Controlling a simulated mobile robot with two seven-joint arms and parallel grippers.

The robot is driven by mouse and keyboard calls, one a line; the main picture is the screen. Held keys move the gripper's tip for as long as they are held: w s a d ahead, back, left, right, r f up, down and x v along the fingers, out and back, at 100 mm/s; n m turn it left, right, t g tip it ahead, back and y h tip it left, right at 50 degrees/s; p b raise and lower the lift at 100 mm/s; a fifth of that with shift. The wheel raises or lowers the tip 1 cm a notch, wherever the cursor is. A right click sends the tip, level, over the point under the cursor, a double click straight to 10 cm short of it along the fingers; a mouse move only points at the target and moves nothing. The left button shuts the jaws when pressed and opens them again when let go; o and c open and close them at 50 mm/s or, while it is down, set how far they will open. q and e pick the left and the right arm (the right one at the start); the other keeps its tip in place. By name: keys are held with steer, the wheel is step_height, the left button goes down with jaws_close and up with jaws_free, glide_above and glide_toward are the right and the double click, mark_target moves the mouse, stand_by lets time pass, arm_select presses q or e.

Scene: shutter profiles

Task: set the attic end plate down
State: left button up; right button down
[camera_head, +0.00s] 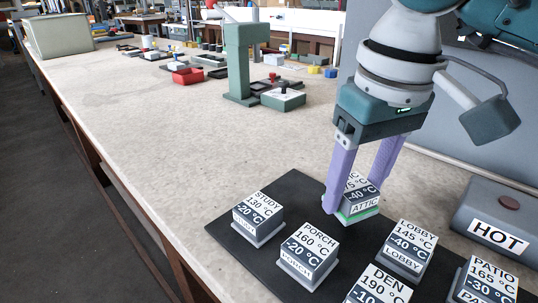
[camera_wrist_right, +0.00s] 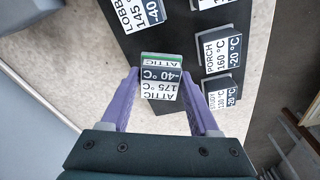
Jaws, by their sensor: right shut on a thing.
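The attic end plate (camera_head: 361,196) is a small block with white and dark label bands reading ATTIC and -40 °C, with a green strip along its lower edge. My right gripper (camera_head: 352,200) has its purple fingers shut on its two sides. In the right wrist view the attic end plate (camera_wrist_right: 161,88) sits between the fingertips (camera_wrist_right: 160,76), its label reading 175 °C. It is over the far part of the dark mat (camera_head: 290,190). I cannot tell whether its underside touches the mat. My left gripper is not in view.
Similar labelled blocks stand on the mat: STUDY (camera_head: 258,217), PORCH (camera_head: 308,254), LOBBY (camera_head: 407,247), DEN (camera_head: 378,288) and PATIO (camera_head: 487,281). A grey HOT box (camera_head: 500,215) is at right. A green stand (camera_head: 240,65) is farther back. The counter left of the mat is clear.

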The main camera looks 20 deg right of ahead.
mark_target(364, 195)
steer(key=shift+f, duration=1.35)
steer(key=shift+f+b, duration=0.15)
steer(key=shift+b, duration=0.15)
steer(key=shift+c, duration=0.6)
jaws_free()
steer(key=r, duration=0.4)
steer(key=s+r, duration=0.1)
steer(key=r, duration=0.3)
steer(key=r+p, duration=0.1)
steer(key=r, duration=0.3)
steer(key=shift+s+r, duration=0.15)
steer(key=shift+s, duration=0.1)
